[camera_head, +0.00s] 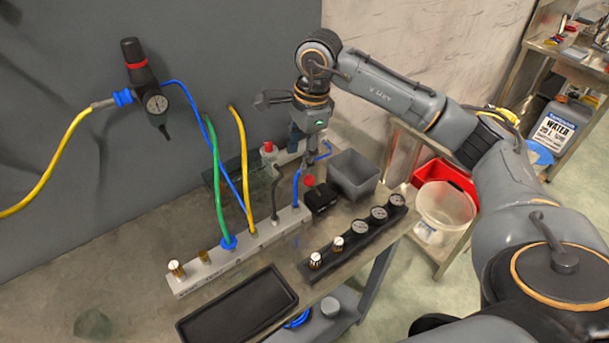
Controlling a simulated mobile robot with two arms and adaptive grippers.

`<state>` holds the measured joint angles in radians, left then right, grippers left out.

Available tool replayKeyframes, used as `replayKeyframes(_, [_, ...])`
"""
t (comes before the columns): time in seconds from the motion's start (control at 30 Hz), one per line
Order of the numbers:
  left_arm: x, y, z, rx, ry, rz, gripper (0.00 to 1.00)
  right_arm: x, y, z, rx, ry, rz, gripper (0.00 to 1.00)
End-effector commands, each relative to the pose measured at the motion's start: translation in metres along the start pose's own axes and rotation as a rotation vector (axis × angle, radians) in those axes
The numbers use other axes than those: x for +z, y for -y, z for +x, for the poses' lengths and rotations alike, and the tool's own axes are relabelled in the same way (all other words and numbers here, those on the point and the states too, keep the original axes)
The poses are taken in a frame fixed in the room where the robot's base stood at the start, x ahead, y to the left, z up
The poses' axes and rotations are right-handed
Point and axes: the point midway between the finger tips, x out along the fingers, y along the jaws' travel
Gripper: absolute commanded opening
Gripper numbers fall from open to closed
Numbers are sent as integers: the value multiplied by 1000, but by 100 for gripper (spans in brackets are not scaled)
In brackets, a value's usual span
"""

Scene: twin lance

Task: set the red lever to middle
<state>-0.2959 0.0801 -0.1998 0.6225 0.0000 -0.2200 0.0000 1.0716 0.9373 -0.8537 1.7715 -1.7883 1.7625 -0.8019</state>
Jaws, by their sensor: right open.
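A small red ball, which looks like the knob of the red lever (309,181), shows beside a small black box (321,196) near the back of the bench. The lever's shaft and its exact position are too small to make out. My right arm comes in from the right and reaches over the bench. My right gripper (309,158) points down just above the red knob, open and apparently apart from it. Its fingers partly overlap the cables behind, so their tips are hard to make out. My left gripper is not in view.
A pale manifold strip (205,269) carries green, yellow, blue and dark hoses. A black gauge panel (349,249) and a black tray (240,309) lie in front. A grey bin (354,174) stands right of the lever.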

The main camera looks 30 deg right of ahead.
Motion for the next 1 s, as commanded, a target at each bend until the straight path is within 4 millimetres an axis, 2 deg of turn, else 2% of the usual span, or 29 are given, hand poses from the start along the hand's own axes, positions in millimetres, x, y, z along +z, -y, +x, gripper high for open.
replayKeyframes(0.03, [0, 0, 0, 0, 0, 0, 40, -16, 2, -7, 2, -53, 10, 49])
replayKeyframes(0.1, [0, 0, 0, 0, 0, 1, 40, -29, 2, -12, 8, -101, 16, 49])
replayKeyframes(0.27, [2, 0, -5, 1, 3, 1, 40, -38, 0, -4, 17, -127, 20, 49])
replayKeyframes(0.7, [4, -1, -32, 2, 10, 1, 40, -46, -1, 84, 19, -121, 21, 49])
replayKeyframes(0.8, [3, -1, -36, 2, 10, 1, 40, -48, -2, 100, 17, -121, 20, 49])
replayKeyframes(1.0, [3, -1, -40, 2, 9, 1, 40, -50, -1, 119, 14, -120, 20, 49])
